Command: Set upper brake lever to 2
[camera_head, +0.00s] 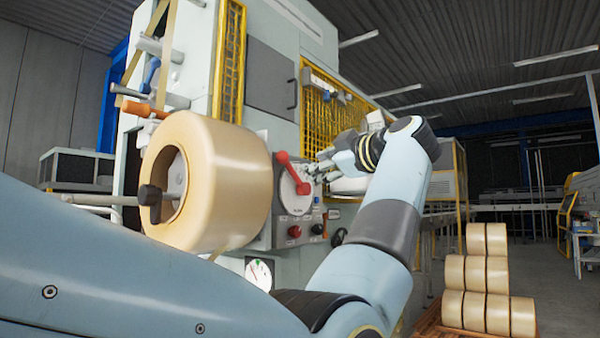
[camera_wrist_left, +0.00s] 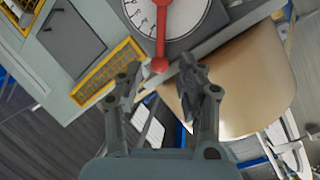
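The upper brake lever (camera_head: 288,172) is red and sits on a white dial (camera_head: 293,200) on the machine's panel; its knob end points up in the head view. In the left wrist view the lever (camera_wrist_left: 160,32) runs down from the dial (camera_wrist_left: 188,10) with its round knob towards me. My left gripper (camera_head: 312,171) is just right of the lever in the head view. In the wrist view its fingers (camera_wrist_left: 160,72) are spread, with the knob between or just beyond the tips; contact cannot be told. The dial's numbers are too small to read. My right gripper is not in view.
A big tan tape roll (camera_head: 235,190) on a spindle stands close left of the dial. Below the dial are a red knob (camera_head: 294,231) and a pressure gauge (camera_head: 258,273). Stacked rolls (camera_head: 487,275) stand on a pallet at right. A yellow mesh guard (camera_head: 318,110) is above.

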